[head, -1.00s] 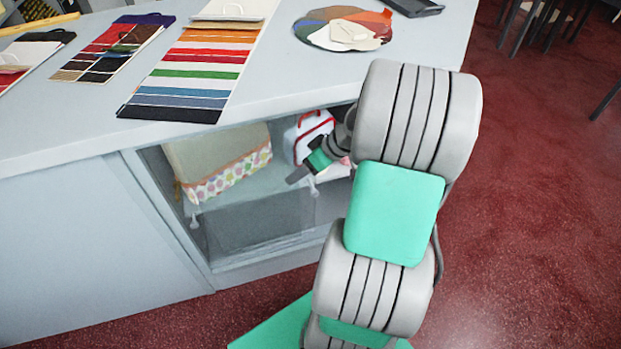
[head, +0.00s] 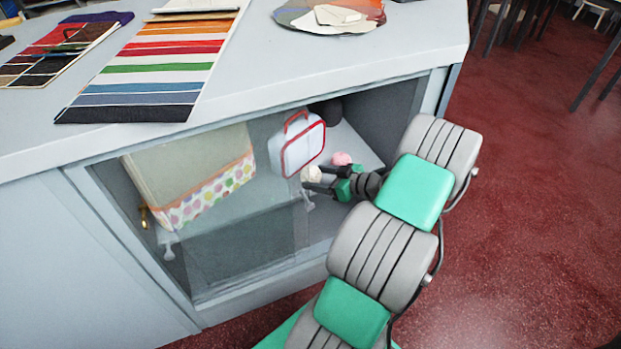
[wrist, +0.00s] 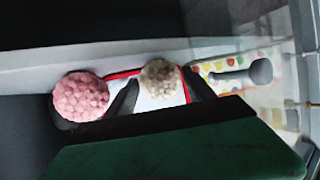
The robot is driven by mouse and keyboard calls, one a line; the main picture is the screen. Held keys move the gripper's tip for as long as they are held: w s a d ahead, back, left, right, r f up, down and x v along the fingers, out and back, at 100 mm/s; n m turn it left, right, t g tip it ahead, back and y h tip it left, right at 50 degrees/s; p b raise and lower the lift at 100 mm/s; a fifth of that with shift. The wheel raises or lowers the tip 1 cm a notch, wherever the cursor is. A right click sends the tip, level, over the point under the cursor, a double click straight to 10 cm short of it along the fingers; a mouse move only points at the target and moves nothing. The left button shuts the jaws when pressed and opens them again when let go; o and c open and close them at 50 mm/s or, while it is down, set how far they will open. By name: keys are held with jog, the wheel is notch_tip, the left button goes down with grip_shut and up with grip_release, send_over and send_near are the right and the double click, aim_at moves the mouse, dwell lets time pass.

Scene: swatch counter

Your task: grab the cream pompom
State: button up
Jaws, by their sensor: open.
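The cream pompom (head: 311,174) sits on the cabinet shelf, in front of the white case with red trim. In the wrist view the cream pompom (wrist: 161,79) shows between the two dark fingertips. My gripper (head: 314,181) reaches into the cabinet from the right, with its fingers open around the pompom or just short of it; I cannot tell whether they touch it. In the wrist view my gripper (wrist: 160,92) has one finger on each side of the pompom. A pink pompom (head: 341,158) lies just behind and right; it also shows in the wrist view (wrist: 81,96).
The white case with red trim (head: 298,146) stands behind the pompoms. A dotted box (head: 195,175) fills the left of the shelf. A clear panel (head: 245,250) with small knobs covers the lower left opening. The counter edge (head: 300,88) overhangs above. A dark round thing (head: 326,108) is at the back.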

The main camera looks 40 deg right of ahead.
jog(key=c, duration=1)
